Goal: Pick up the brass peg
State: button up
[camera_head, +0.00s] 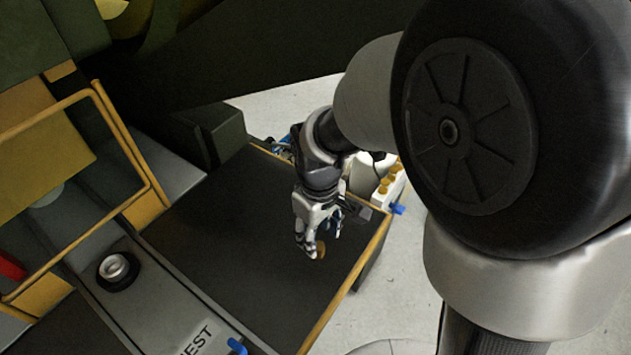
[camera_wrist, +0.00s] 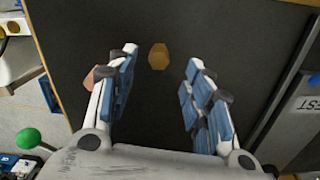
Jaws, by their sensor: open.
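The brass peg (camera_wrist: 158,56) is a small golden-brown piece on the dark tabletop (camera_head: 225,225). In the wrist view it lies between the fingertips, a little nearer the left one. It also shows in the head view (camera_head: 320,250), right by the fingertips and partly hidden by them. My gripper (camera_wrist: 162,60) is open, with its two blue-padded fingers spread apart and nothing held. In the head view my gripper (camera_head: 319,243) points down at the table. I cannot tell its exact height above the peg.
A copper-coloured piece (camera_wrist: 92,78) shows partly behind the left finger. A silver ring on a black base (camera_head: 116,268) stands on the grey panel at left. Yellow frame rails (camera_head: 120,140) rise there. A white block with yellow knobs (camera_head: 388,188) is beyond the table's right edge.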

notch_tip(320, 180, down, 4)
jog(key=shift+d+b, duration=0.1)
jog(key=shift+b, duration=0.4)
jog(key=shift+c, duration=0.3)
grip_shut()
